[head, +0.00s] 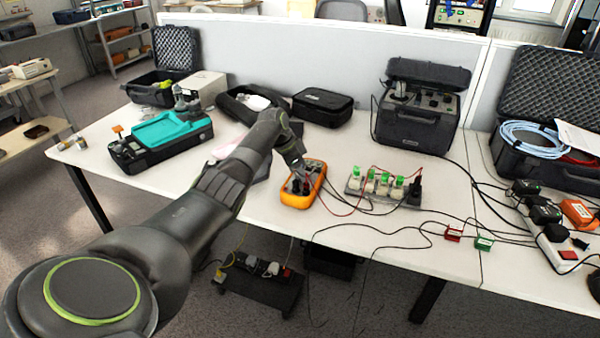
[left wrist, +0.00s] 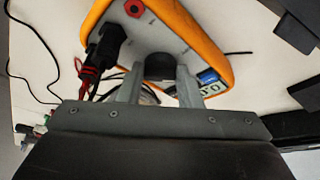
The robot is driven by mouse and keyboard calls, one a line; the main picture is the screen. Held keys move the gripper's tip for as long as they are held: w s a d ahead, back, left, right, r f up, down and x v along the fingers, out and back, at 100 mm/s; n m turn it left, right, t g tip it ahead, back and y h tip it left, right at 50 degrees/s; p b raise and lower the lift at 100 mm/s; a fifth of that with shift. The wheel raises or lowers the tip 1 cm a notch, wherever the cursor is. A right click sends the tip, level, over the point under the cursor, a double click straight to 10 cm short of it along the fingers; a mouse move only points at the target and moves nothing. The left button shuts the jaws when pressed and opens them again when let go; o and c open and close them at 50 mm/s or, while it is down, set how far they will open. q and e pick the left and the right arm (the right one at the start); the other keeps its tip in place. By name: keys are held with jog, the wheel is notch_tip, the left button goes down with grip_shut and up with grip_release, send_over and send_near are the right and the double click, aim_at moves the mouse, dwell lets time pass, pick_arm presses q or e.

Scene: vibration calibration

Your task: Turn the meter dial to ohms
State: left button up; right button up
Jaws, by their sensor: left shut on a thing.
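The orange-framed meter (head: 313,169) lies on the white table in the head view, with leads running from it to the right. My left gripper (head: 302,184) reaches down over the meter's face and hides part of it. In the left wrist view the meter (left wrist: 213,33) fills the upper middle, with black plugs and a red lead at its jacks. The dark round dial (left wrist: 160,66) sits between the fingertips of my left gripper (left wrist: 160,78), which is shut on it. The dial's pointer and setting cannot be made out. My right gripper is not in view.
A block with several green-topped plugs (head: 383,186) stands right of the meter. A teal and black case (head: 165,135) is at the left, and a black calibrator case (head: 420,115) at the back. Cables cross the table's right front. Bare table (head: 345,145) lies behind the meter.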

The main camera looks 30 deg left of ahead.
pick_arm(q)
jog(key=o, duration=1)
jog(key=shift+c, duration=0.2)
jog(key=v, duration=1.7)
jog(key=shift+r+p, duration=0.2)
jog(key=shift+p, duration=0.1)
